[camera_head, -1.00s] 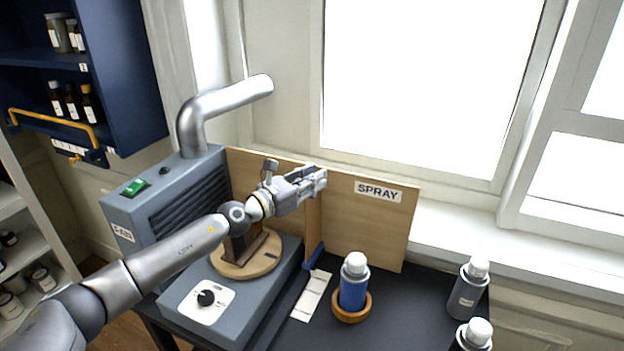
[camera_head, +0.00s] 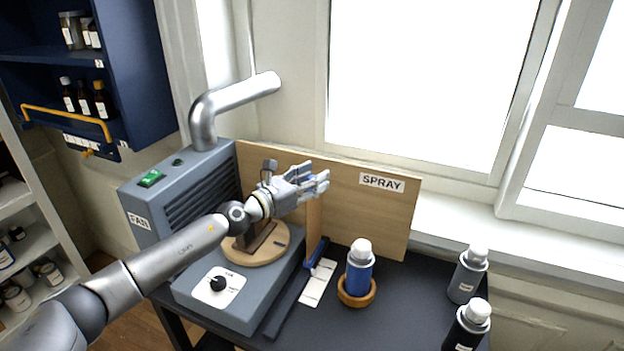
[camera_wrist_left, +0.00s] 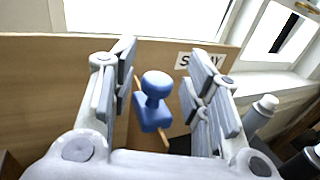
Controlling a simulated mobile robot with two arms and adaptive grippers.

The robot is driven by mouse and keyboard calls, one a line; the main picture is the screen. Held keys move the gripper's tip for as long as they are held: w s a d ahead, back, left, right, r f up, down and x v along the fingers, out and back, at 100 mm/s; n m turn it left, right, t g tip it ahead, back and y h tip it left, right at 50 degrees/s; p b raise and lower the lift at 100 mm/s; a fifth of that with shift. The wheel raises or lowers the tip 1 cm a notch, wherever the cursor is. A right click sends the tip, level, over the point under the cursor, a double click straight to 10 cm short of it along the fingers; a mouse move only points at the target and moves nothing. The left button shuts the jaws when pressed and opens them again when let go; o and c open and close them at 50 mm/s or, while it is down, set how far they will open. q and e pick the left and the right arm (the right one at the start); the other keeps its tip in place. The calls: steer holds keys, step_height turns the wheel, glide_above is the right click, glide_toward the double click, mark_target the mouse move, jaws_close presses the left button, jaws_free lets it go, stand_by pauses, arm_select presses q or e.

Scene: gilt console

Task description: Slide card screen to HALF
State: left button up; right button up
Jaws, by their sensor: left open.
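The card screen (camera_head: 314,218) is a thin upright wooden panel, seen nearly edge-on, standing out from the wooden back board. It has a blue foot (camera_head: 317,253) beside a white marked strip (camera_head: 318,283). A blue knob (camera_wrist_left: 155,88) sits on its top edge. My left gripper (camera_head: 322,184) is at the top of the screen, open, its fingers on both sides of the knob. In the left wrist view, gaps show between the knob and the fingers (camera_wrist_left: 165,85). The strip's markings are too small to read. My right gripper is out of view.
A grey fan box (camera_head: 180,185) with a turntable (camera_head: 278,250) and a dial (camera_head: 218,284) stands at left. A blue bottle (camera_head: 359,270) in a wooden ring stands right of the strip. Two dark bottles (camera_head: 467,277) (camera_head: 467,326) are farther right. The back board (camera_head: 385,220) bears a SPRAY label.

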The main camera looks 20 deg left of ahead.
arm_select(q)
steer(key=shift+f, duration=0.1)
steer(key=shift+s+a, duration=0.1)
steer(key=shift+s, duration=0.1)
steer(key=v, duration=1.1)
steer(key=shift+s, duration=0.3)
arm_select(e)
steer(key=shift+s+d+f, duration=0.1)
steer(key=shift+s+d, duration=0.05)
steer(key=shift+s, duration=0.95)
arm_select(q)
steer(key=shift+a, duration=0.15)
